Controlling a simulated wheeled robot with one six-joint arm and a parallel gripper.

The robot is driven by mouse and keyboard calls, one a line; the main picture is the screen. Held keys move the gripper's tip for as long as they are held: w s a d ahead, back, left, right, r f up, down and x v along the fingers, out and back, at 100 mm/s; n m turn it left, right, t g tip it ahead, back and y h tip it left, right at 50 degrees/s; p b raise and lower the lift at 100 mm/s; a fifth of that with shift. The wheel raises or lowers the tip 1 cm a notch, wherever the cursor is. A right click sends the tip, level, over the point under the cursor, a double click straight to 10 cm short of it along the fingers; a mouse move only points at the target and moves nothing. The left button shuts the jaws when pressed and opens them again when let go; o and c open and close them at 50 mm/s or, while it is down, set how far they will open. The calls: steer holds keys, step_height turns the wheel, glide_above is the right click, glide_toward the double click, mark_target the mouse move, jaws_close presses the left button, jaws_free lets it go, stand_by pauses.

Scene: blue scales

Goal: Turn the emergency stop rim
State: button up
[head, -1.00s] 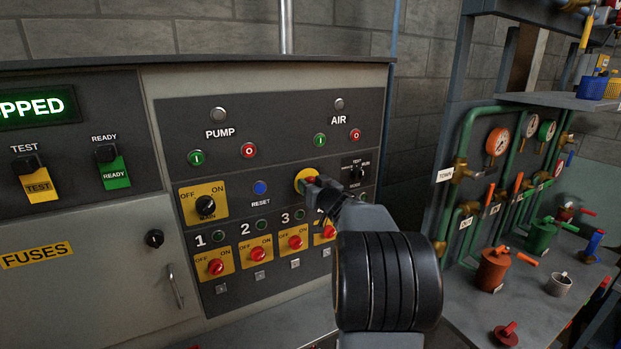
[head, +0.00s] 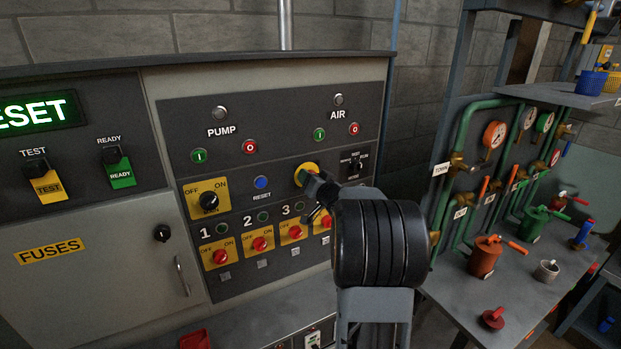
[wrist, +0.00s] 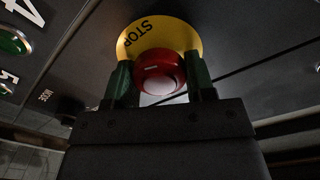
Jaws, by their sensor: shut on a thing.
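The emergency stop is a red mushroom button on a yellow disc (head: 307,168) lettered STOP, on the dark control panel. In the head view my gripper (head: 310,180) reaches it from the lower right and hides most of the red head. In the wrist view the red button (wrist: 160,72) sits between the two green fingers of my gripper (wrist: 160,80), one on each side. The fingers are shut on the button's rim, in front of the yellow disc (wrist: 180,30). Their exact contact with the rim is hard to see.
The lit display (head: 38,110) shows the letters ESET. A blue reset button (head: 261,182) is left of the stop, a selector switch (head: 354,163) right of it. Red rotary switches (head: 260,243) sit below. Green pipework (head: 461,150) and a bench (head: 450,285) are at right.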

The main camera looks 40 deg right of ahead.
steer(key=o, duration=0.9)
steer(key=shift+o, duration=0.2)
steer(key=s+a+b, duration=0.2)
steer(key=s+b, duration=0.1)
steer(key=s, duration=1)
steer(key=shift+s, duration=0.35)
